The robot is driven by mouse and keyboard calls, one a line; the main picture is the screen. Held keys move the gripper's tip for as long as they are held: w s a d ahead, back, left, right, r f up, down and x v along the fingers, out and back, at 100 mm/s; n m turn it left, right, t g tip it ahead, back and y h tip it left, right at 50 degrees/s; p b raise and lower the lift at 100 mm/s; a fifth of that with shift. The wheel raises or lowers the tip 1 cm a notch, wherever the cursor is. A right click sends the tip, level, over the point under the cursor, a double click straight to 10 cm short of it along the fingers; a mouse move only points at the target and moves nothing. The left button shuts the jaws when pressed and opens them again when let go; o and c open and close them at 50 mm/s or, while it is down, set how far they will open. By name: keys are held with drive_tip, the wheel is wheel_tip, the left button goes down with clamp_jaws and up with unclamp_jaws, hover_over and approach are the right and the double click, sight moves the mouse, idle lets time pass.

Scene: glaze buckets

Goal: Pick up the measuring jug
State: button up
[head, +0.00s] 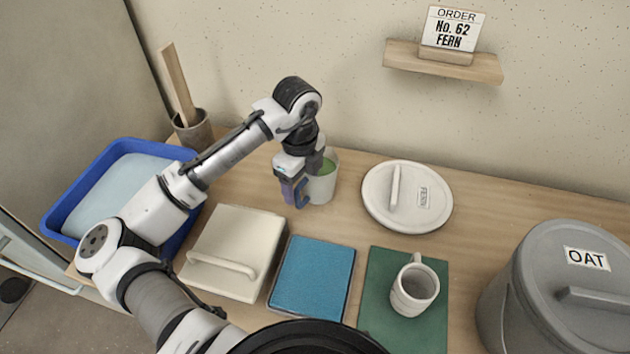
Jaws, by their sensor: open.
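A pale, cup-shaped vessel (323,188) with green inside stands upright on the wooden table, left of the round lid; I take it for the measuring jug. My gripper (295,194) points down at its left side, with its jaws open. A blue curved part shows between the gripper and the vessel. It may be the jug's handle or a finger, and I cannot tell if the jaws are around it or touching. My wrist hides part of the vessel's left side and rim.
A white round lid marked FERN (378,205) lies to the right. In front are a cream handled lid (215,240), a blue pad (313,278) and a cream mug (414,289) on a green mat (375,325). A grey OAT bucket (520,300), blue tray (120,148) and tool pot (193,132) flank them.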

clamp_jaws()
drive_tip(key=shift+r, duration=0.1)
idle(0.3)
drive_tip(key=shift+r, duration=0.15)
